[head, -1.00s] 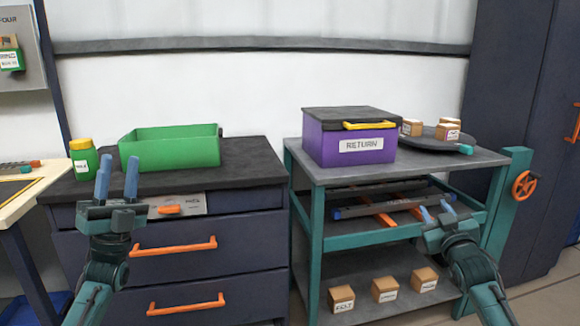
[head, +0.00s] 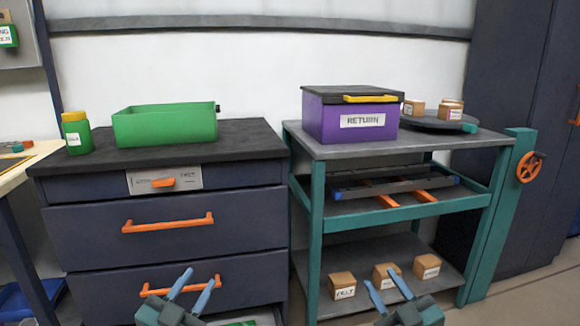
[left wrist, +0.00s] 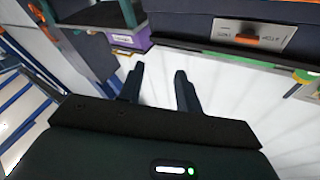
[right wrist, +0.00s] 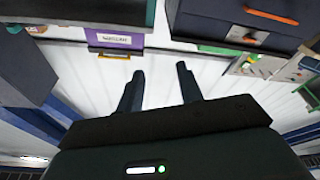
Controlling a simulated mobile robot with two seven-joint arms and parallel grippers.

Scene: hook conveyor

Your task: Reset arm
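My left gripper (head: 178,288) is low in the head view, in front of the bottom drawer of the dark cabinet. Its two blue fingers are apart with nothing between them, as the left wrist view (left wrist: 158,85) also shows. My right gripper (head: 390,288) is low in front of the bottom shelf of the teal cart. Its fingers are also apart and empty in the right wrist view (right wrist: 158,88). Most of both arms is below the head view's edge.
A green tray (head: 165,128) and a yellow-lidded jar (head: 76,134) stand on the dark cabinet (head: 265,145). A purple RETURN box (head: 350,122) sits on the teal cart (head: 315,190). Several small cartons (head: 427,266) are on its bottom shelf. The bottom drawer (head: 245,275) looks slightly open.

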